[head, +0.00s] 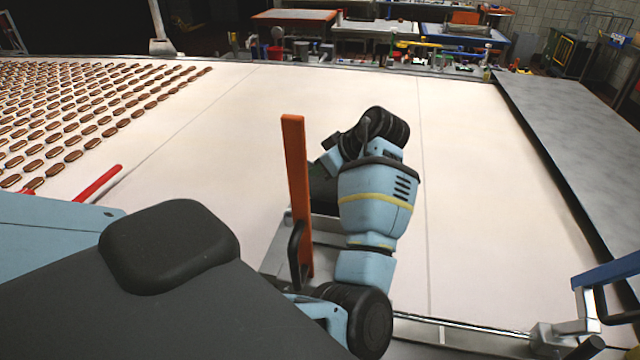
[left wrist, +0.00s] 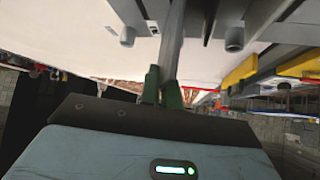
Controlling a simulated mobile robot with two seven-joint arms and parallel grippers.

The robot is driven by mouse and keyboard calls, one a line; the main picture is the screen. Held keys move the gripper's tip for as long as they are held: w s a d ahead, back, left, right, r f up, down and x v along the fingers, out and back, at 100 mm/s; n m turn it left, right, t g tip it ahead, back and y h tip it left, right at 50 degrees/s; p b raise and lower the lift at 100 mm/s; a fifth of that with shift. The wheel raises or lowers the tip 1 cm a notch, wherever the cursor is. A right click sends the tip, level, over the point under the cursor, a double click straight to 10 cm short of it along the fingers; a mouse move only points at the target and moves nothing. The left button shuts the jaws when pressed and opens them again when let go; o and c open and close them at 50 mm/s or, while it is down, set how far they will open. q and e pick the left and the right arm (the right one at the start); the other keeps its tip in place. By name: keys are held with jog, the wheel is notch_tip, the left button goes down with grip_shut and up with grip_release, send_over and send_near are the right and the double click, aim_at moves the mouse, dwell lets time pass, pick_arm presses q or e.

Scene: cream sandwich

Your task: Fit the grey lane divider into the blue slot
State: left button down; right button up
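In the left wrist view a narrow grey bar, which looks like the lane divider (left wrist: 174,38), runs up from between the two green fingertips of my left gripper (left wrist: 161,86). The fingers appear closed on it. In the head view my left arm bends up in the middle of the picture, and its fingertips are hidden behind its own links. A blue piece (head: 612,271) on a silver bracket is at the lower right edge of the head view. I cannot tell whether it is the blue slot. My right gripper is not in view.
An upright orange bar (head: 296,190) stands just left of my left forearm. Rows of brown cream sandwiches (head: 80,115) lie on the pale belt (head: 470,190) at the left, near a red rod (head: 98,184). The belt's right half is clear up to a grey side plate (head: 570,125).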

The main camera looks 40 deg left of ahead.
pick_arm(q)
jog(key=shift+r, duration=0.1)
notch_tip(320, 180, up, 10)
jog(key=shift+f, duration=0.1)
dwell(0.5)
